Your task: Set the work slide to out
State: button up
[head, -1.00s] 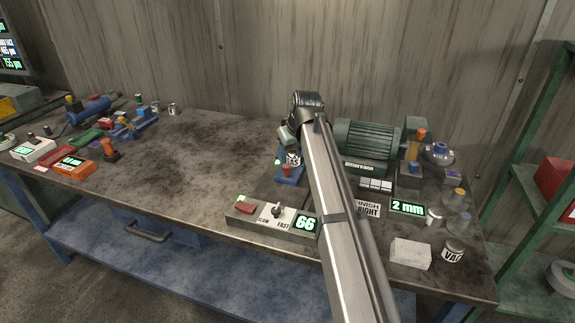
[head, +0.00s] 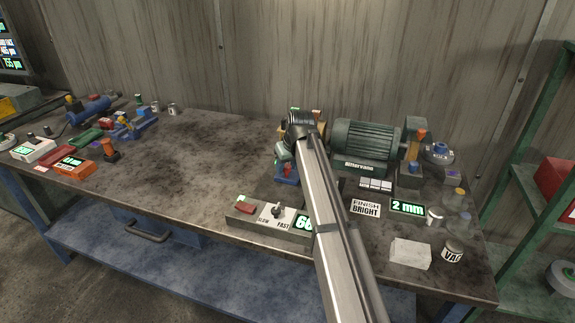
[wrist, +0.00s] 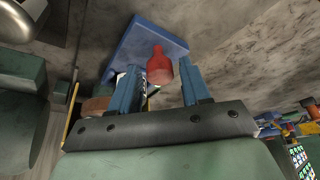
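The work slide is a blue block (head: 285,178) with a red knob (head: 287,169), left of the green motor and partly hidden by my gripper in the head view. In the wrist view the blue block (wrist: 150,42) lies beyond my gripper (wrist: 160,75). Its red knob (wrist: 159,66) appears between the two blue fingers, with a gap on the right side. The fingers are spread apart; contact with the knob cannot be told.
The green motor (head: 365,145) stands right of my arm. The speed panel (head: 270,214) with a lever is in front, its display partly covered. The bench middle is clear.

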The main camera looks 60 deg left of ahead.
grip_shut()
dwell(0.4)
jog(key=s+d, duration=0.8)
jog(key=shift+s+d, duration=0.15)
jog(key=shift+c, duration=0.3)
grip_release()
jog(key=shift+o, duration=1.4)
jog(key=v, duration=1.4)
jog(key=shift+f, duration=0.1)
